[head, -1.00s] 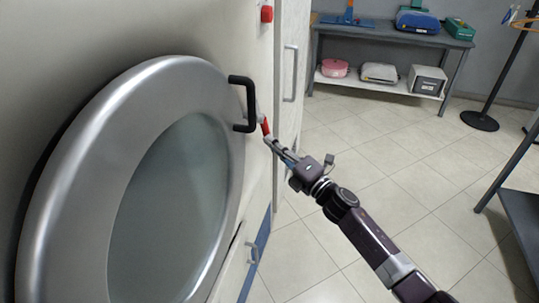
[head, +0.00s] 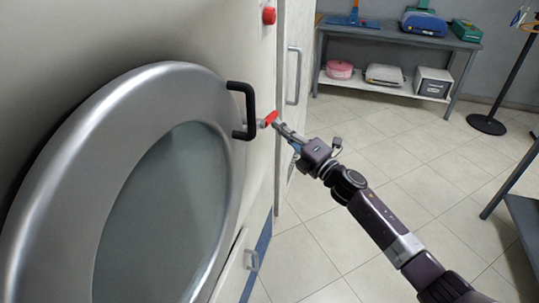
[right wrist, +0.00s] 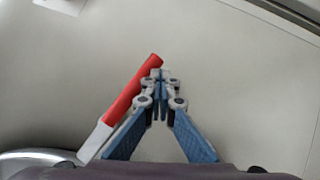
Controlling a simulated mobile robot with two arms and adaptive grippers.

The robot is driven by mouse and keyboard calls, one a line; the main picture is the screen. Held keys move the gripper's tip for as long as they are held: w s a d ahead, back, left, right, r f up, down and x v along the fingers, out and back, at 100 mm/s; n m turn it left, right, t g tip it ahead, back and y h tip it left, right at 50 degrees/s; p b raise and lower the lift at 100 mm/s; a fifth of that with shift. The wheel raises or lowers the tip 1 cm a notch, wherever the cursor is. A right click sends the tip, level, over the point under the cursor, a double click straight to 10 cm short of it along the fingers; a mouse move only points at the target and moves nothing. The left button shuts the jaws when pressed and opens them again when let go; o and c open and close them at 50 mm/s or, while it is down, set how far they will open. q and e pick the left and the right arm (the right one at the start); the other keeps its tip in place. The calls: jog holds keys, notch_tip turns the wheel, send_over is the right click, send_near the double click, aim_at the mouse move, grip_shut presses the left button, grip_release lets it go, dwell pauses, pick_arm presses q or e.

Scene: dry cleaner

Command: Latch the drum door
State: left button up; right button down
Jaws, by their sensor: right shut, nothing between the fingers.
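The round silver drum door (head: 75,130) with its dark glass fills the left of the head view, against the pale machine front. A black handle (head: 249,108) stands on its right rim. Just right of the handle is the red latch lever (head: 270,118), tilted up to the right. In the right wrist view the red lever (right wrist: 132,88) with a whitish base lies slanted along the left side of my fingers. My right gripper (head: 279,126) is shut and empty, its tips beside the lever (right wrist: 157,73); exact contact is hard to tell. My left gripper is not in view.
A red button (head: 269,15) sits above on the machine front. A tall grey handle (head: 294,75) is on the panel to the right. A shelf unit (head: 390,82) and a black stand (head: 487,124) stand at the back. The tiled floor between is clear.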

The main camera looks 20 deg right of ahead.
jog(key=shift+w+d+r, duration=0.2)
jog(key=shift+w+r, duration=0.1)
jog(key=shift+r, duration=0.4)
jog(key=v, duration=1.2)
dwell(0.8)
